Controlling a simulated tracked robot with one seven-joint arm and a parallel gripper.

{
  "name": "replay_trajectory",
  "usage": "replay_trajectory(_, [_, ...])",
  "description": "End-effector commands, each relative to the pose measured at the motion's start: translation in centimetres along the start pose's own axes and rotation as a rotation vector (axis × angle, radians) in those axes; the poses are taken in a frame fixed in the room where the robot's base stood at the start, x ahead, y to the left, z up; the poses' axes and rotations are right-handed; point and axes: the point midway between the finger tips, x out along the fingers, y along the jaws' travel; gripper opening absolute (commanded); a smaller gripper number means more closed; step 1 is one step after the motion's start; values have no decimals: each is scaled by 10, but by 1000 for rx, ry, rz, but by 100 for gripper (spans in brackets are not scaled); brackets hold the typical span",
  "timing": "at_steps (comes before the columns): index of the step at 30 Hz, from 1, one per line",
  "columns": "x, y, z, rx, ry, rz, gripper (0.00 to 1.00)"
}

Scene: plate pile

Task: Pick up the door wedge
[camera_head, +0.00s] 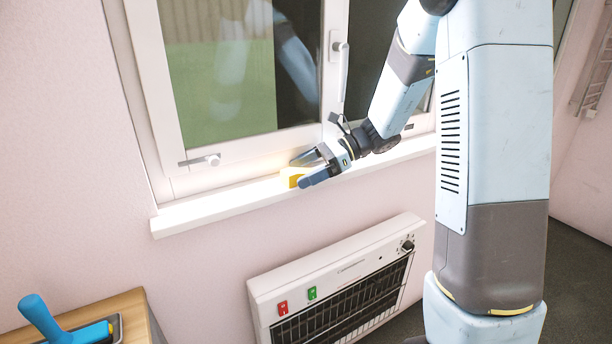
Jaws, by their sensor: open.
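A yellow piece, which looks like the door wedge (292,176), sits on the white window sill (220,205) below the window. My gripper (302,170) is at the sill with its fingers apart, one on the window side and one on the room side. The wedge shows at the fingertips, partly hidden by the gripper. I cannot tell whether the fingers touch it.
The window frame and its handle (341,62) rise close behind my gripper. A wall heater (340,280) hangs below the sill. A wooden cabinet (128,308) with a blue-handled tool (45,318) stands at lower left. The sill's left part is clear.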

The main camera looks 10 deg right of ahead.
Motion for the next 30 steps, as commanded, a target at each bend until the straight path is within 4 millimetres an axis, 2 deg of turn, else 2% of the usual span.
replay_trajectory(6, [1, 0, 0, 0, 0, -1, 89])
replay_trajectory(30, [0, 0, -1, 2, 0, -1, 15])
